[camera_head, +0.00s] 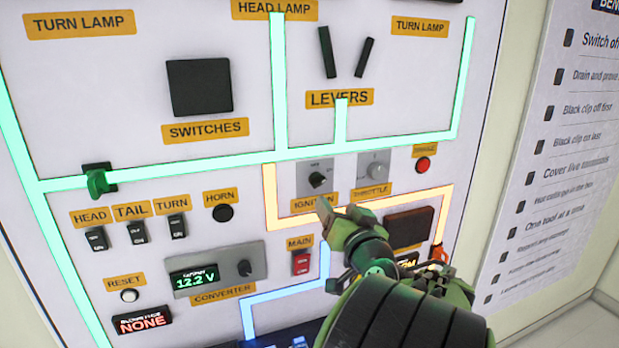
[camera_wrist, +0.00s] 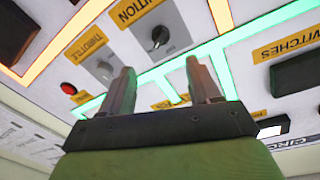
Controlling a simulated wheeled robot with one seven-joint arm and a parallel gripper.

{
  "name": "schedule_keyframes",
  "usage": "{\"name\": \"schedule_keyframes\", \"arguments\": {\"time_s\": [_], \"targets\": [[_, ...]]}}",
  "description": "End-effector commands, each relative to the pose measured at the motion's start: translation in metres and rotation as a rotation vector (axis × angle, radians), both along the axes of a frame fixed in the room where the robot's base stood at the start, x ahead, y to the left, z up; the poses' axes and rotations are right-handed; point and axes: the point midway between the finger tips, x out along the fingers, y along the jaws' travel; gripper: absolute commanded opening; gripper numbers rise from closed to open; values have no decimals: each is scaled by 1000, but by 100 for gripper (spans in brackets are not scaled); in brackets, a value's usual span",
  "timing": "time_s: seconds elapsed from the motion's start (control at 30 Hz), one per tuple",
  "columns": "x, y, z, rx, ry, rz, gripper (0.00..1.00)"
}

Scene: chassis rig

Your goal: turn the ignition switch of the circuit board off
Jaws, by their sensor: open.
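The ignition switch (camera_head: 317,180) is a small black rotary knob on a grey plate, above an orange IGNITION label, in the middle of the board. In the wrist view the ignition switch (camera_wrist: 160,36) shows just past the fingertips, between their lines. My gripper (camera_head: 325,208) is just below the knob in the head view and covers part of the label. In the wrist view my gripper (camera_wrist: 160,68) has its two fingers apart, with nothing between them. The fingers appear clear of the knob. The small marks by the knob are too blurred to read its setting.
The throttle knob (camera_head: 376,170) sits on a plate right beside the ignition, with a red button (camera_head: 423,165) further right. The red MAIN switch (camera_head: 301,263) and converter panel (camera_head: 215,272) lie lower left. Two levers (camera_head: 347,55) stand above. A checklist sign (camera_head: 570,150) hangs at right.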

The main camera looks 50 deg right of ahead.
Motion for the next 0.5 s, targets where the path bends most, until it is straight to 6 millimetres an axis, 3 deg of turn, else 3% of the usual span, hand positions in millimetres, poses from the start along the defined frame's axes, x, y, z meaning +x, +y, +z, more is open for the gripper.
{"name": "schedule_keyframes", "arguments": {"time_s": [0.3, 0.5], "targets": [[67, -46, 7, 2, 2, 6, 62], [91, -64, 5, 1, 0, 4, 62]]}}
